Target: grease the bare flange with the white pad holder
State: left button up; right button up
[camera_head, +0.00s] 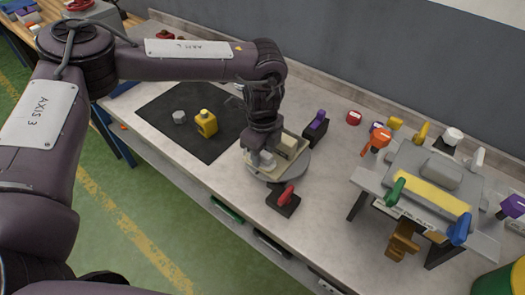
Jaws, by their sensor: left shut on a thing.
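I cannot make out the bare flange. My right gripper is not in view.
A red-handled tool (287,196) on a dark base stands in front of the turntable, and a purple-topped one (317,124) behind it. A grey fixture (425,185) with coloured clamps fills the right.

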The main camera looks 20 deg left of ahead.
pick_arm(q)
jog(key=shift+f, duration=0.55)
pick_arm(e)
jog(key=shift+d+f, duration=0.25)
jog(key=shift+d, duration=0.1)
pick_arm(q)
jog(key=shift+w+a+r, duration=0.1)
jog(key=shift+w+a, duration=0.1)
jog(key=shift+a, duration=0.25)
jog(key=shift+w+a+r, duration=0.1)
jog(key=shift+w+a, duration=0.05)
jog(key=shift+a, duration=0.3)
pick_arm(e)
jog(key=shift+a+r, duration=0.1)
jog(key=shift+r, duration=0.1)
pick_arm(q)
jog(key=shift+a, duration=0.15)
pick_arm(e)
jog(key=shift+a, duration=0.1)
pick_arm(q)
jog(key=shift+w+a+f, duration=0.1)
jog(key=shift+w+a, duration=0.1)
jog(key=shift+a, duration=0.25)
jog(key=shift+w+a+f, duration=0.1)
jog(key=shift+w+a, duration=0.05)
jog(key=shift+a, duration=0.25)
jog(key=shift+d, duration=0.1)
